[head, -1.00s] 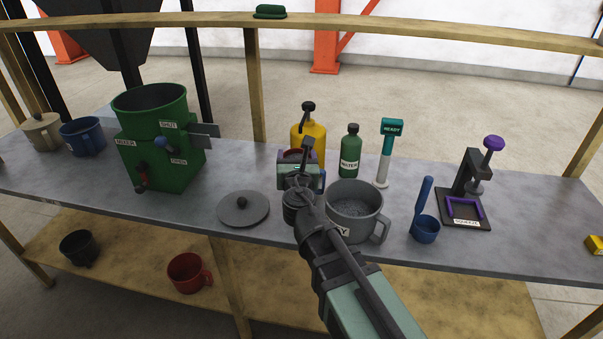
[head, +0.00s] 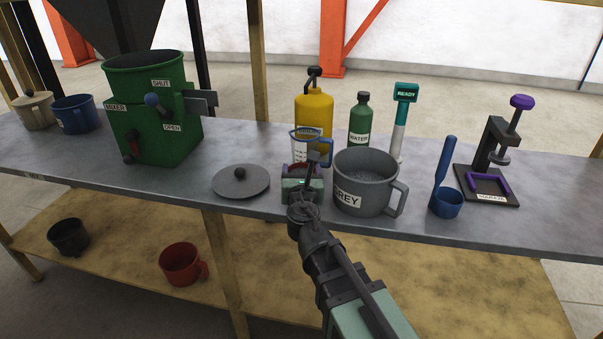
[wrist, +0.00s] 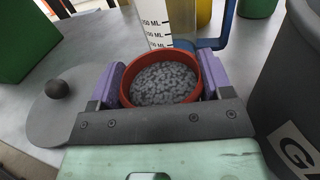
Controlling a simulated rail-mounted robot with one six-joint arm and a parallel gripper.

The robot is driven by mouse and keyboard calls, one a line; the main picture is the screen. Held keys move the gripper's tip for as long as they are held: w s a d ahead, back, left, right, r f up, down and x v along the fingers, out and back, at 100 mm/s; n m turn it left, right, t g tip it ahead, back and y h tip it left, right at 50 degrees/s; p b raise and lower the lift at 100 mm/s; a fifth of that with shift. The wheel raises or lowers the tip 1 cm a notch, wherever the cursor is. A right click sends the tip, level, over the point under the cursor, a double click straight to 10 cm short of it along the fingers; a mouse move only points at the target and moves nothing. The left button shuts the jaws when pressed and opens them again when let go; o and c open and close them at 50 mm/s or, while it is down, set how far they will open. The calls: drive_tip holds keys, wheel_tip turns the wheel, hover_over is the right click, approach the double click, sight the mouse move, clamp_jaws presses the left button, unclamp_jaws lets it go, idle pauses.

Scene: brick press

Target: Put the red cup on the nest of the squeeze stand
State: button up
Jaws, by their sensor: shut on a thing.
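My gripper (head: 303,180) is over the front of the bench, left of the grey mug. In the wrist view its purple pads (wrist: 162,88) are shut on the small red cup (wrist: 209,75). The cup looks upright and is filled with grey granules. In the head view my gripper hides most of the cup. The squeeze stand (head: 496,140) is at the right of the bench, with a purple knob on top. Its nest, a purple U-shaped rail (head: 488,190), lies on the dark base and looks empty. My gripper is well left of it.
The grey mug (head: 365,182) and blue scoop (head: 447,203) stand between my gripper and the stand. A measuring jug (head: 311,134) and yellow bottle (head: 314,110) are behind my gripper. A lid (head: 240,182) lies left. Another red mug (head: 181,264) is on the lower shelf.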

drive_tip(key=shift+f, duration=0.1)
drive_tip(key=o, duration=1.1)
drive_tip(key=shift+r, duration=0.3)
drive_tip(key=shift+o, duration=0.2)
drive_tip(key=shift+s+f, duration=0.1)
drive_tip(key=shift+s, duration=2.65)
